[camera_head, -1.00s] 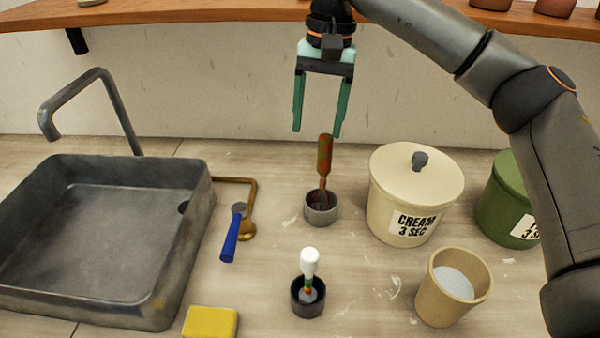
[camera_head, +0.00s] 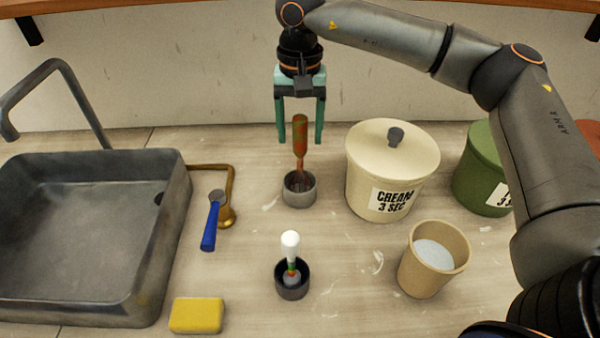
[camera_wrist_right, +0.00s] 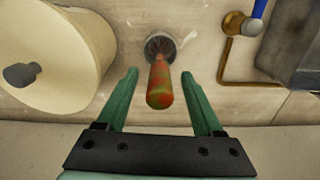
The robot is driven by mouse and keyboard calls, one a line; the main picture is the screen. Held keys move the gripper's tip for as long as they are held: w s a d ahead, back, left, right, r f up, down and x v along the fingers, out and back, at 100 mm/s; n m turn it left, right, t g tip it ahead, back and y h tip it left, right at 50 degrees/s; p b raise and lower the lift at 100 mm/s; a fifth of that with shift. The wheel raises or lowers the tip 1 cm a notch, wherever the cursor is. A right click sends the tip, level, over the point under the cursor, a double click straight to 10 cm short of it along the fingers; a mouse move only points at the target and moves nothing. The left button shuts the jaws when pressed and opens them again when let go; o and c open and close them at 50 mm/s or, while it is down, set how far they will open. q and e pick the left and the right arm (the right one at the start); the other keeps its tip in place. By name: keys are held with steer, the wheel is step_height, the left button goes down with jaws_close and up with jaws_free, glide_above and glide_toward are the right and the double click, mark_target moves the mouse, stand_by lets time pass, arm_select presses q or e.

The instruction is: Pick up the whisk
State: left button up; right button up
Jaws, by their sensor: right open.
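The whisk (camera_head: 300,137) stands upright in a small grey cup (camera_head: 300,188), with its red-and-green mottled handle pointing up. Its lower end is inside the cup and partly hidden. My right gripper (camera_head: 300,141) is open, its green fingers pointing down at the upper part of the handle. In the right wrist view, the handle (camera_wrist_right: 160,86) appears between the two spread fingers (camera_wrist_right: 160,74), with a gap on each side. The left gripper is not in view.
A cream canister (camera_head: 375,165) stands right of the cup, with a green canister (camera_head: 482,180) beyond.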

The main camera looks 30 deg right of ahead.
steer(key=shift+f, duration=0.9)
jaws_close()
stand_by(0.7)
